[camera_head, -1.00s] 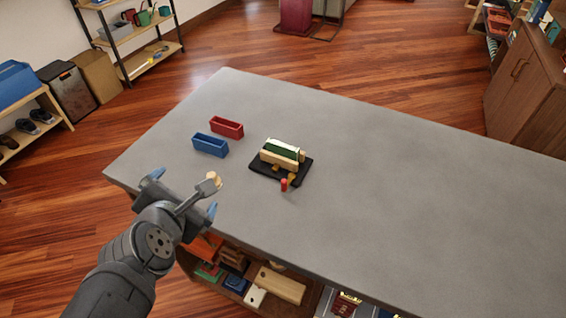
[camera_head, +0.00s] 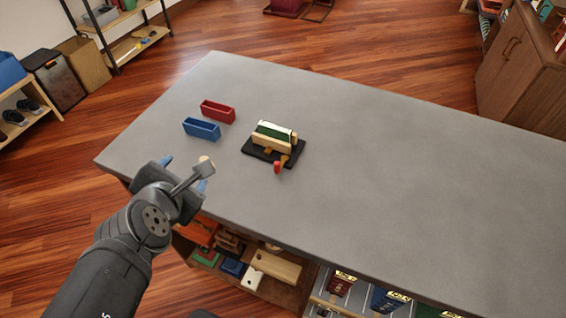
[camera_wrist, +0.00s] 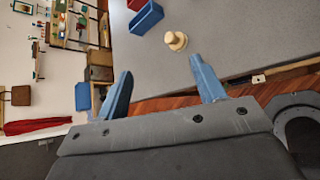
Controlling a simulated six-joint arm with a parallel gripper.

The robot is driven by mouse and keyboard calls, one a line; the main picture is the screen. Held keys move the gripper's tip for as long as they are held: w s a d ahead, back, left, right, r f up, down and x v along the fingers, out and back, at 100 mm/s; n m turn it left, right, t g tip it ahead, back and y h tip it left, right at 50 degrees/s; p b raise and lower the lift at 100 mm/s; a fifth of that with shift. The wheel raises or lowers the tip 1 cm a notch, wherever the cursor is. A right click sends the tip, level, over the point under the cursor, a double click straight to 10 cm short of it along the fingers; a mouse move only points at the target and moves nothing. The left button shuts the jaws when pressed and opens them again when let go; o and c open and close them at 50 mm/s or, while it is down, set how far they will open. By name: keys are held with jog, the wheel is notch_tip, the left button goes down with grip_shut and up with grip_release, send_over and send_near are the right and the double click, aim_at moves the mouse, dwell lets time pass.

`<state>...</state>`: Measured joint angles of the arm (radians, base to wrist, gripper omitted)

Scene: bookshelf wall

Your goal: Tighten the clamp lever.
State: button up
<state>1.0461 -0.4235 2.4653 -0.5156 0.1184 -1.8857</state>
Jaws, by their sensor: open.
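The clamp (camera_head: 262,152) sits on the grey table in the head view: a black base with pale wooden jaws around a green and white block. Its lever (camera_head: 277,168) has a red tip and sticks out at the front edge of the base. My gripper (camera_head: 185,171) is open and empty, left of the clamp near the table's front edge. Its blue fingers are spread apart in the wrist view (camera_wrist: 160,68). The clamp is not seen in the wrist view.
A blue bin (camera_head: 201,130) and a red bin (camera_head: 217,111) stand left of the clamp. A small pale knob-shaped piece (camera_wrist: 175,41) is on the table ahead of my gripper. The table's right side is clear. Shelves with several items lie below the front edge.

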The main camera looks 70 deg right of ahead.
jog(key=s+d+m+g, duration=0.1)
jog(key=s+d+m, duration=0.1)
jog(key=s+d+m+g+y, duration=0.1)
jog(key=s+d+m+g, duration=0.1)
jog(key=s+d, duration=0.1)
jog(key=shift+s+d+m, duration=0.1)
jog(key=shift+m, duration=0.2)
jog(key=c, duration=1.1)
jog(key=s+d+m+y, duration=0.1)
jog(key=s, duration=0.1)
jog(key=s+d+m+g+y, duration=0.1)
jog(key=s+m, duration=0.1)
jog(key=s+d+m+g, duration=0.1)
jog(key=shift+s+d+f+m+y, duration=0.2)
jog(key=shift+s+f+m+y, duration=0.05)
jog(key=shift+s+m+y, duration=0.15)
grip_shut()
jog(key=s+d+r+m+t+y, duration=0.2)
jog(key=s+d+m+t+y, duration=0.2)
jog(key=s+m, duration=0.5)
jog(key=shift+s+d+y, duration=0.55)
jog(key=shift+s+y, duration=0.05)
jog(key=shift+s, duration=0.7)
